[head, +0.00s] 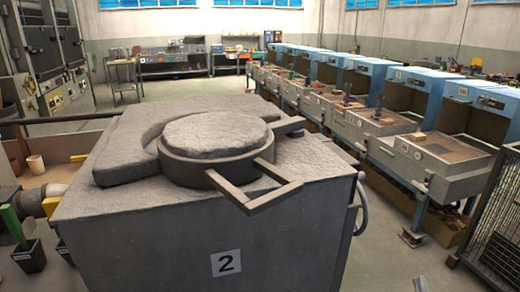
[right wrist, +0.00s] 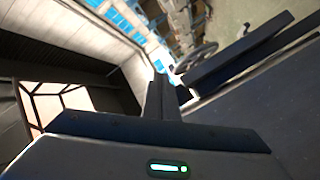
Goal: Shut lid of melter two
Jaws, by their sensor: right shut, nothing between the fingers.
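Melter two is a large grey box (head: 200,240) with a "2" plate on its front, filling the middle of the head view. Its round lid (head: 215,135), with a rough grey top and dark rim, lies about level on top, in the curved notch of a thick slab (head: 125,145). The lid's open bar handle (head: 262,188) juts past the front right edge. I cannot tell whether any gap is left under the lid. My right gripper (right wrist: 160,92) is shut and empty in the right wrist view, apart from the dark bars at right. My left gripper is not in view.
A handwheel (head: 362,205) is on the melter's right side. A row of blue-framed stations (head: 395,150) runs along the right, with a wire mesh cage (head: 497,235) at front right. A green-handled tool (head: 14,228) and dark bins stand at left. The floor between is partly free.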

